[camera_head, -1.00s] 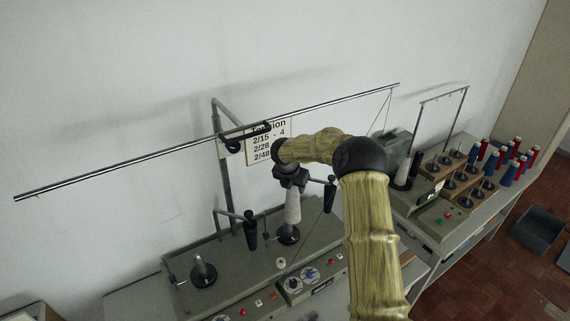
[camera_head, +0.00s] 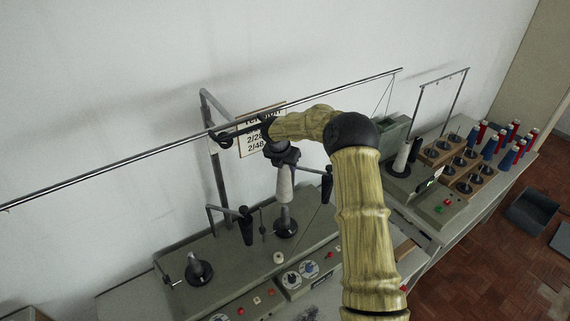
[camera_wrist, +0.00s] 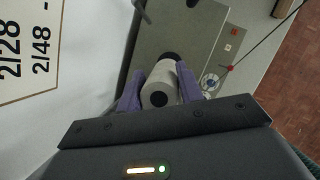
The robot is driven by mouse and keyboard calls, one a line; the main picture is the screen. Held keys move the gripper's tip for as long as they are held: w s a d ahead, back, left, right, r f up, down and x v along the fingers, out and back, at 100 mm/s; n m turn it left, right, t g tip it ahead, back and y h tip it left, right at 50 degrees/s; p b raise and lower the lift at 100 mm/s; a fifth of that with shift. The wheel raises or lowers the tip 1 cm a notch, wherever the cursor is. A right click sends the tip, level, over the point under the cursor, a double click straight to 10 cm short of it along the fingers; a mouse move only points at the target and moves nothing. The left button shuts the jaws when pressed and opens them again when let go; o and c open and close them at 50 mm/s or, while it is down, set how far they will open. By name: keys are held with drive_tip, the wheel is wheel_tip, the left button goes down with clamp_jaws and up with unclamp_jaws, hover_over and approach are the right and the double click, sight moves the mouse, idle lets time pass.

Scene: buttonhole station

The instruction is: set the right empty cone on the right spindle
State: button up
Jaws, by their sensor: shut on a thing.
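My gripper (camera_head: 284,160) is shut on a pale empty cone (camera_head: 285,185), which hangs upright below it. In the wrist view the purple fingers (camera_wrist: 159,92) clasp the cone (camera_wrist: 160,78) on both sides, and its dark top hole faces the camera. The right spindle (camera_head: 286,228), on a black disc, stands directly below the cone on the grey machine. The cone's lower end appears just above the spindle's grey post; I cannot tell whether they touch. In the wrist view the black disc (camera_wrist: 170,57) is partly hidden behind the cone. The left spindle (camera_head: 199,270) is bare.
Black tension posts stand left (camera_head: 246,228) and right (camera_head: 327,190) of the spindle. A long metal rail (camera_head: 150,154) crosses above the machine. Another pale cone (camera_head: 401,158) stands on the machine at right, near racks with red and blue spools (camera_head: 489,148).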

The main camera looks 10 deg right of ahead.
sight(286, 198)
drive_tip(key=shift+s, duration=0.2)
drive_tip(key=shift+s+d+f+b, duration=0.1)
drive_tip(key=shift+d+f+b, duration=0.05)
drive_tip(key=shift+f+b, duration=0.15)
wheel_tip(286, 198, down, 10)
drive_tip(key=b, duration=0.9)
drive_tip(key=shift+r, duration=0.2)
drive_tip(key=shift+f+b, duration=1.25)
drive_tip(key=shift+f, duration=1.75)
drive_tip(key=o, duration=1.3)
